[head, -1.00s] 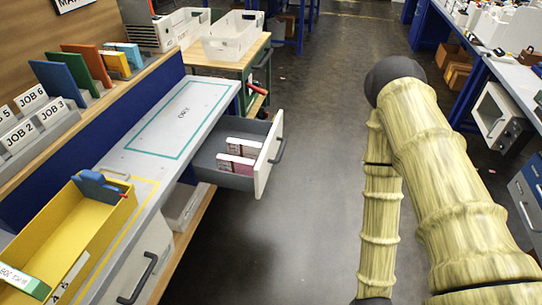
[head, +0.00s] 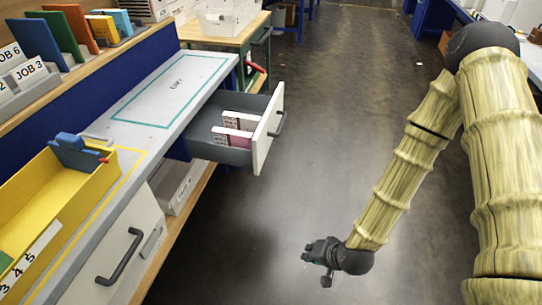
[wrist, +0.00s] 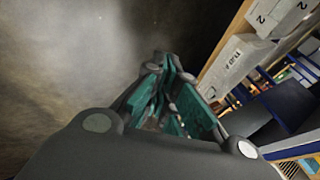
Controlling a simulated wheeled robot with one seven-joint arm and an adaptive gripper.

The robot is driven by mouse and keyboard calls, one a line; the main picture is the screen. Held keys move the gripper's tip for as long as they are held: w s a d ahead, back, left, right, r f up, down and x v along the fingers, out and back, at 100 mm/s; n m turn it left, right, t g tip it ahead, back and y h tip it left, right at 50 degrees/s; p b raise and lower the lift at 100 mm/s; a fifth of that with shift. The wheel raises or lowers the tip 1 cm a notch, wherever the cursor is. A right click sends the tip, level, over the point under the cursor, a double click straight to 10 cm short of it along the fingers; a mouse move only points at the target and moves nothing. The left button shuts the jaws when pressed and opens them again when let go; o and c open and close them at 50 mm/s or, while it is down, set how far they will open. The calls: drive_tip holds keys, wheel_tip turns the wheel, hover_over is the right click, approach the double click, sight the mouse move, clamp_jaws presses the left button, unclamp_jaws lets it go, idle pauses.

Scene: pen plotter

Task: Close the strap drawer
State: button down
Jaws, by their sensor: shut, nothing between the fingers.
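An open drawer (head: 216,138) with a white front (head: 268,130) and a dark pull handle (head: 279,122) sticks out from under the grey worktop in the head view. Several small white and red boxes (head: 232,129) lie in it. Whether it is the strap drawer I cannot read. My gripper (head: 322,262) is in the lower middle of the head view, over the floor, to the right of the drawer and nearer to me, apart from it. In the wrist view my gripper's teal-padded fingers (wrist: 170,100) are together with nothing between them.
A closed white drawer front with a dark handle (head: 121,257) is at lower left. A yellow tray (head: 62,195) holding a blue object (head: 78,150) stands on the worktop. A wooden lower shelf (head: 180,220) runs below. The floor (head: 330,140) between the benches is clear.

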drive_tip(key=w+a+m+t+y+b, duration=0.25)
drive_tip(key=w+b, duration=0.25)
drive_tip(key=w, duration=0.3)
drive_tip(key=m+t+y+b, duration=0.2)
drive_tip(key=m+t+b, duration=0.45)
drive_tip(key=b, duration=0.65)
approach(263, 135)
drive_tip(key=s+d+f+n+t, duration=0.1)
drive_tip(key=s+d+f+n, duration=0.1)
drive_tip(key=s+d, duration=0.4)
drive_tip(key=shift+s+a+r+b+x, duration=0.25)
drive_tip(key=shift+b+x, duration=0.35)
drive_tip(key=shift+x, duration=1.55)
drive_tip(key=shift+s+a+r+b+x, duration=0.1)
drive_tip(key=shift+a+b+x, duration=0.4)
drive_tip(key=shift+x, duration=1.65)
drive_tip(key=shift+s+a+r+b+x, duration=0.15)
drive_tip(key=shift+b+x, duration=0.55)
drive_tip(key=shift+x, duration=1.45)
drive_tip(key=shift+a, duration=0.1)
